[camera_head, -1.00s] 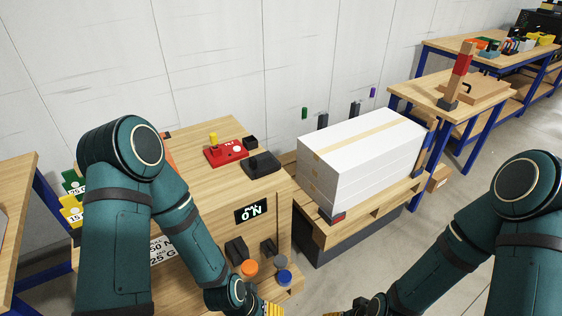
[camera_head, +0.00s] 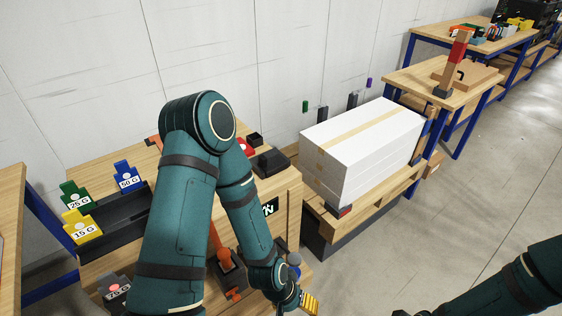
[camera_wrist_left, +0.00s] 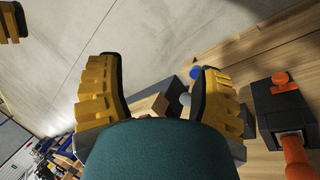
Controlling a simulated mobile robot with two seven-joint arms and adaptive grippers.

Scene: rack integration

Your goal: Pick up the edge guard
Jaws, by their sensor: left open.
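My left gripper (camera_head: 308,302) is at the bottom of the head view, in front of the wooden bench, with little of it showing. In the left wrist view its yellow fingers (camera_wrist_left: 162,92) are spread apart and hold nothing. A small dark piece with red (camera_head: 339,211) sits at the near lower corner of the white box (camera_head: 362,148); I cannot tell whether it is the edge guard. My right arm (camera_head: 500,290) enters at lower right, its gripper cut off. A yellow piece at the left wrist view's upper left (camera_wrist_left: 12,20) looks like a gripper finger.
The box rests on a wooden pallet (camera_head: 375,205). The bench (camera_head: 95,160) holds a black tray (camera_head: 110,218), labelled weights and an orange-handled tool (camera_head: 222,250). Small coloured pieces, one green (camera_head: 305,106), stand behind the box.

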